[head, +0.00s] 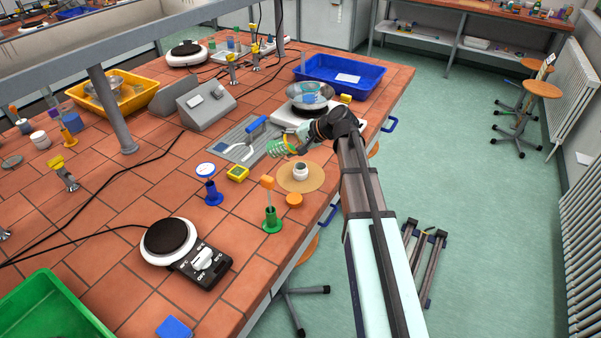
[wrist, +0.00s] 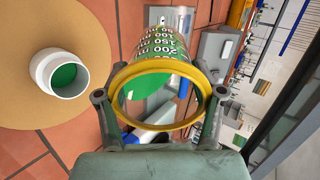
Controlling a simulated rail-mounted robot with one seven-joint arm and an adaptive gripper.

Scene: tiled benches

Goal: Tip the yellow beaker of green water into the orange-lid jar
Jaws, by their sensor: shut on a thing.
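My gripper (head: 301,136) is shut on the yellow-rimmed beaker (head: 280,147), which is small and partly hidden by my gripper in the head view. In the wrist view the beaker (wrist: 162,64) sits between my two fingers, with white volume marks and green showing through its wall. It looks tilted; its exact angle is hard to tell. The open white jar (head: 300,172) stands on a round cork mat (head: 318,183), just in front of the beaker. In the wrist view green shows inside the jar (wrist: 64,75). The orange lid (head: 294,200) lies on the tiles beside the mat.
A green stand (head: 271,222) with an upright orange-topped piece and a blue stand (head: 211,192) are near the mat. A yellow block (head: 237,174), a balance with a glass bowl (head: 309,95) and a blue tray (head: 368,77) are around. A hotplate (head: 168,238) is front left.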

